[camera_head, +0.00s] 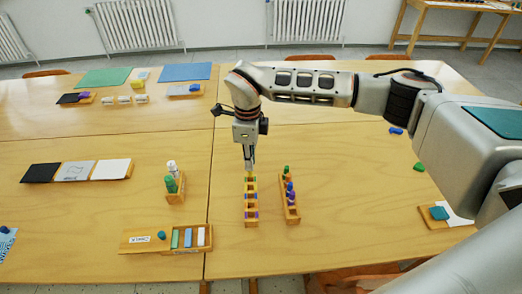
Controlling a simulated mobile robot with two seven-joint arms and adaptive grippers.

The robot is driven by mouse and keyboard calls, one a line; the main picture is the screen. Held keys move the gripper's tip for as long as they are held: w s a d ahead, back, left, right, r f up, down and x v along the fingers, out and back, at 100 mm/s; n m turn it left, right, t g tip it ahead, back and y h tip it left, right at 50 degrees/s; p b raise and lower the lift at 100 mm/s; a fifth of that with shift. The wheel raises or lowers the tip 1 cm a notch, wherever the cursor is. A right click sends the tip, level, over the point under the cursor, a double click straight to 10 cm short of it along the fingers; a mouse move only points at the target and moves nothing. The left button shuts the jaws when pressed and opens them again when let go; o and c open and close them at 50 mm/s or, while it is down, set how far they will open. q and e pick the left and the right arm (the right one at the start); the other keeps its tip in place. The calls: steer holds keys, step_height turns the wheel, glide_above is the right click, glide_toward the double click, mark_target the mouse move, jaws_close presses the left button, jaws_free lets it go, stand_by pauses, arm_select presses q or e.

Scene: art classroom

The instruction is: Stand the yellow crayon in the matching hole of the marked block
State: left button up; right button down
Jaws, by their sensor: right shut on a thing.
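A narrow wooden block with several holes and coloured marks, the marked block (251,213), lies lengthwise on the table near the middle. My right gripper (249,167) points straight down over the far end of this block. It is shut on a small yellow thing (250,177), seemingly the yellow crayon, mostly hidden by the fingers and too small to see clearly. I cannot tell whether the crayon's lower end is in a hole or just above it. My left gripper is not in view.
A second wooden block (290,205) with green and purple crayons stands just right of the marked block. A holder with green and white bottles (174,185) stands to the left. A wooden tray of coloured sticks (208,237) is at the front left.

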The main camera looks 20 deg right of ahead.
mark_target(250, 175)
steer(key=shift+a+f, duration=0.1)
steer(key=shift+f, duration=0.15)
steer(key=shift+f+b, duration=0.35)
steer(key=shift+b, duration=0.05)
step_height(250, 175, down, 2)
steer(key=shift+f+b, duration=0.1)
steer(key=shift+b, duration=0.65)
steer(key=shift+f+b, duration=0.7)
steer(key=shift+f, duration=0.5)
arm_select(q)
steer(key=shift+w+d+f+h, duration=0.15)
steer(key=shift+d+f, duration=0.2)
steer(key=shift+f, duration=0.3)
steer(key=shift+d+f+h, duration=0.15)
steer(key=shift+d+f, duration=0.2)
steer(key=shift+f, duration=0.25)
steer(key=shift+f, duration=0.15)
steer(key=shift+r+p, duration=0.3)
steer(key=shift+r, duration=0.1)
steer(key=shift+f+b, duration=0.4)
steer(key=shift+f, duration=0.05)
arm_select(e)
steer(key=shift+f, duration=1.4)
